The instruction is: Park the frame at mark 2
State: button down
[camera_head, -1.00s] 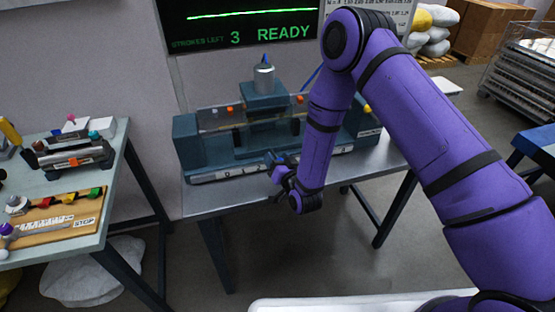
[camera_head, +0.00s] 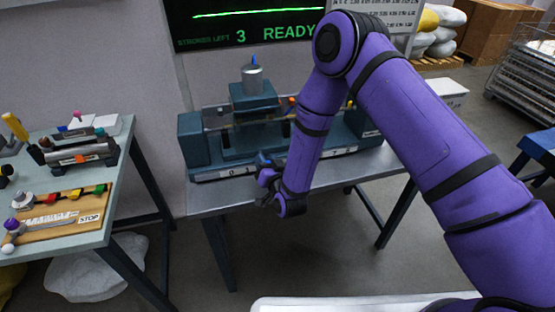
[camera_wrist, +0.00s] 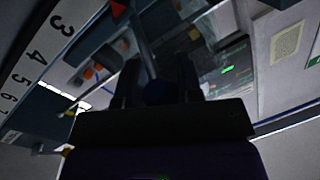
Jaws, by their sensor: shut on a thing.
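The frame (camera_head: 254,103) is a teal carriage with a silver cylinder (camera_head: 252,78) and blue tip on top. It stands upright on the teal bench machine (camera_head: 193,138), left of the middle of its length. My gripper (camera_head: 266,172) is at the machine's front edge, below the frame. In the wrist view its dark fingers (camera_wrist: 158,85) are closed around a dark round knob (camera_wrist: 158,94), apparently the frame's handle. A numbered scale (camera_wrist: 40,56) shows 3, 4, 5 and on at the left. A red pointer (camera_wrist: 119,8) shows at the top. Mark 2 is not readable.
A screen (camera_head: 245,22) behind reads READY and strokes left 3. A side table (camera_head: 105,150) at the left holds a tube device (camera_head: 80,155) and a wooden board (camera_head: 60,218) with a STOP label.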

jog(key=shift+s+a, duration=0.15)
jog(key=shift+a, duration=0.15)
jog(key=c, duration=0.8)
grip_release()
jog(key=shift+a, duration=0.15)
jog(key=shift+s+d, duration=0.15)
jog(key=shift+d, duration=0.1)
jog(key=v, duration=1)
jog(key=shift+s, duration=0.15)
jog(key=shift+r, duration=0.15)
